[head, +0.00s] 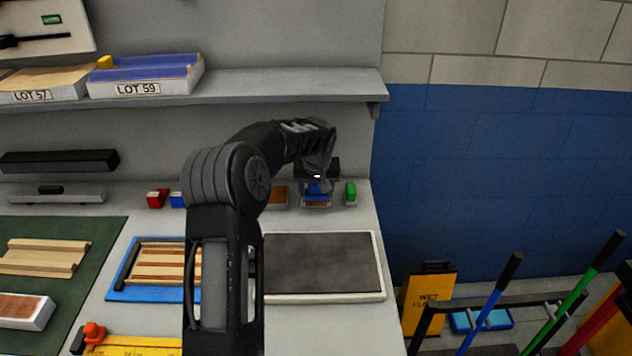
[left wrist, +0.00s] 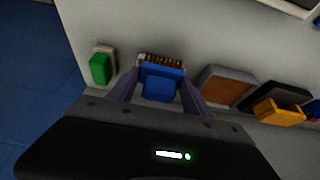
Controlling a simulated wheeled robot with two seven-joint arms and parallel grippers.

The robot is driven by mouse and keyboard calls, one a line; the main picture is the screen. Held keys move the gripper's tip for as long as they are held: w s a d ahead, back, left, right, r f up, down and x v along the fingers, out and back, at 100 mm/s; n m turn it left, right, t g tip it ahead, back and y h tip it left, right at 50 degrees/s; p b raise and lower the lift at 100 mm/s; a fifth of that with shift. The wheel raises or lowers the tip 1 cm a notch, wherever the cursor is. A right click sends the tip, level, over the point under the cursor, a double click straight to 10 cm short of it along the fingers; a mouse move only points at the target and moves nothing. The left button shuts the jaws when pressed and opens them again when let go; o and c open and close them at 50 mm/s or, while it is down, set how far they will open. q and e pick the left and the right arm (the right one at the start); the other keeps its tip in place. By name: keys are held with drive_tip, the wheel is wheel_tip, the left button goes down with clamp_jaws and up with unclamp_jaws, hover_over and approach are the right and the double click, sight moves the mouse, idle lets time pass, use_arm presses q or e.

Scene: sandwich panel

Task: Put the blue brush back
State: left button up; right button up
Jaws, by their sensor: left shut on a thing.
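The blue brush (head: 317,189) is at the back of the bench, below the shelf. In the left wrist view the blue brush (left wrist: 161,84) shows brown bristles along its far edge. My left gripper (head: 317,184) is above the brush in the head view. In the left wrist view its two fingers (left wrist: 160,92) are on either side of the blue body, shut on it. Whether the brush touches the bench I cannot tell. My right gripper is in neither view.
A green-topped block (head: 350,193) stands just right of the brush, and a brown-topped block (head: 278,198) to its left. A shelf (head: 285,85) overhangs the back. A dark framed slab (head: 322,264) lies in front. Red (head: 157,198) and blue (head: 177,200) pieces stand farther left.

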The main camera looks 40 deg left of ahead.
sight(316, 184)
use_arm(q)
drive_tip(key=shift+w+a+r, duration=0.1)
drive_tip(key=shift+w+a+p, duration=0.75)
drive_tip(key=shift+w+a, duration=0.1)
drive_tip(key=shift+w, duration=0.25)
drive_tip(key=shift+w+a+f+p, duration=0.1)
drive_tip(key=shift+a+f+p, duration=0.1)
drive_tip(key=shift+p, duration=0.1)
drive_tip(key=shift+f, duration=0.4)
drive_tip(key=shift+f, duration=0.2)
drive_tip(key=o, duration=1.3)
drive_tip(key=shift+r, duration=0.15)
